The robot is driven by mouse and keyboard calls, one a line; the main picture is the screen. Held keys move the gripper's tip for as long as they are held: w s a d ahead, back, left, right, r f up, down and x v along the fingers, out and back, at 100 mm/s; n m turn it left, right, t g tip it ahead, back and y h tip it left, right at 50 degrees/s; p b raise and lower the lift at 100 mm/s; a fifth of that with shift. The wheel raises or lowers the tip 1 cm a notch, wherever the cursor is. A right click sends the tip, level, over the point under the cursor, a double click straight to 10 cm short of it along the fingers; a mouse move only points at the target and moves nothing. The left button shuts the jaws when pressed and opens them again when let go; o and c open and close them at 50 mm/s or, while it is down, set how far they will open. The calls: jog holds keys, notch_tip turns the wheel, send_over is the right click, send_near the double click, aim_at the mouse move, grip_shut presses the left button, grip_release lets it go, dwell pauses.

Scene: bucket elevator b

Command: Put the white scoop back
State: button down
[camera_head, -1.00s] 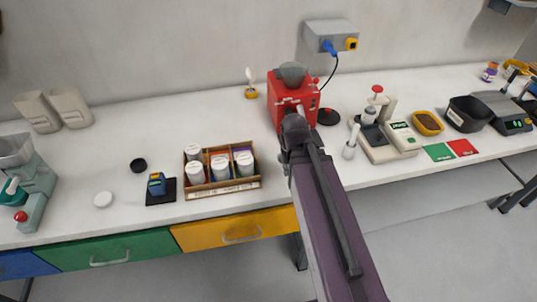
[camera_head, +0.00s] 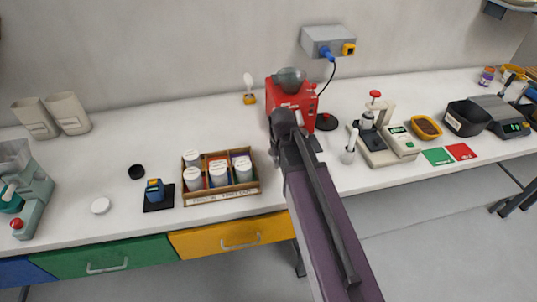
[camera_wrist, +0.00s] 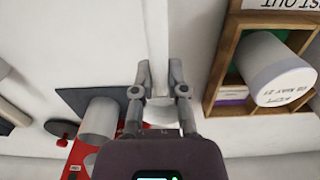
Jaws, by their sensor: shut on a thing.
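My gripper (camera_head: 284,122) is in front of the red machine on the bench, to the right of the cup box; its fingers are hidden in the head view. In the wrist view, my gripper (camera_wrist: 158,78) is shut on a long pale strip, which looks like the handle of the white scoop (camera_wrist: 156,40). The strip runs to the top edge of the wrist view. A white rounded part shows between and behind the fingers; I cannot tell whether it belongs to the scoop. The scoop cannot be made out in the head view.
A wooden box (camera_head: 222,196) of white-lidded cups stands close at left. The red machine (camera_head: 296,98) is behind my gripper. A white upright item (camera_head: 348,156) and a press (camera_head: 375,145) stand at right. A white piece on a yellow base (camera_head: 249,88) is at back left.

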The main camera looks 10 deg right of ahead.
send_over(269, 160)
jog(key=s, duration=0.1)
jog(key=shift+s+f+b, duration=0.15)
jog(key=shift+f+b, duration=0.15)
jog(key=shift+f, duration=0.1)
jog(key=shift+w, duration=0.6)
notch_tip(269, 160, down, 4)
jog(key=b, duration=0.3)
jog(key=shift+r+b, duration=0.15)
jog(key=shift+b, duration=0.25)
jog(key=c, duration=0.7)
grip_release()
notch_tip(269, 160, up, 12)
jog(key=p, duration=1.2)
